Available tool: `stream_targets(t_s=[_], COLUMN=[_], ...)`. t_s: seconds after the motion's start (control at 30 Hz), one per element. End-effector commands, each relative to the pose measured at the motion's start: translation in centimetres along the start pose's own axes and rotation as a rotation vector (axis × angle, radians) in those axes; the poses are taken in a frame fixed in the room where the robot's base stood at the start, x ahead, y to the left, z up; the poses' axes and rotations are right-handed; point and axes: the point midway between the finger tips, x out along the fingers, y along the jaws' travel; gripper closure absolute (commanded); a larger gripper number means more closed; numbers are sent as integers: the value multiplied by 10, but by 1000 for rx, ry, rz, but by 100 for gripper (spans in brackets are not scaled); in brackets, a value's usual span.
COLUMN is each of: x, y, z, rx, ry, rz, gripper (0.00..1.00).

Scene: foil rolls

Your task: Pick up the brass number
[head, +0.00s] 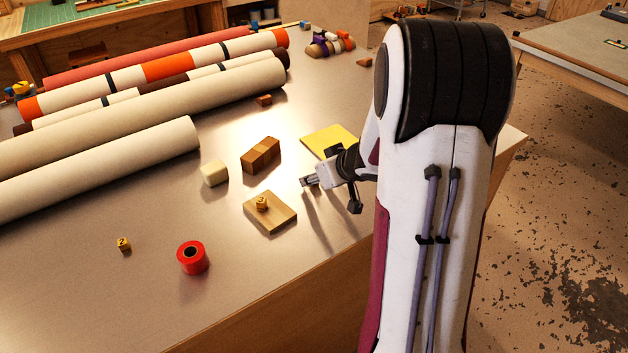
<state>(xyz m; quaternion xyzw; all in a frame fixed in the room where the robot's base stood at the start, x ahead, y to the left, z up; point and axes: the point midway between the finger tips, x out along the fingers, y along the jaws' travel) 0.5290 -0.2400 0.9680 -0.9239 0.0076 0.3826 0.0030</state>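A small brass-coloured piece that looks like a number (262,203) sits on a flat square wooden block (276,219) near the middle of the metal-topped table. A second small yellow-brass piece, a cube-like shape marked with what looks like a 2 (123,244), lies on the bare table to the left. I cannot tell which one the task names. My gripper (307,181) is above the table, to the right of and beyond the wooden block, apart from both pieces. Its fingers point left. They are too small here to tell open from shut.
A yellow pad (328,140) lies behind my gripper. Long rolls (110,165) fill the table's left and back. The front left is mostly clear.

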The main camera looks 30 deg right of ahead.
Motion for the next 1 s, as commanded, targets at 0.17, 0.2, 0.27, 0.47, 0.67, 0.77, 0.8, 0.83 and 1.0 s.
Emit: stream_targets(t_s=[0.17,0.2,0.27,0.47,0.67,0.77,0.8,0.83,1.0], x=[0,0,0,0,0,0,-1,-1,-4], y=[0,0,0,0,0,0,0,0,0], z=[0,0,0,0,0,0,-1,-1,-5], rx=[0,0,0,0,0,-1,-1,-1,-1], ry=[0,0,0,0,0,1,1,1,2], rz=[0,0,0,0,0,0,0,0,-1], gripper=[67,67,77,100,100,100,100,100,100])
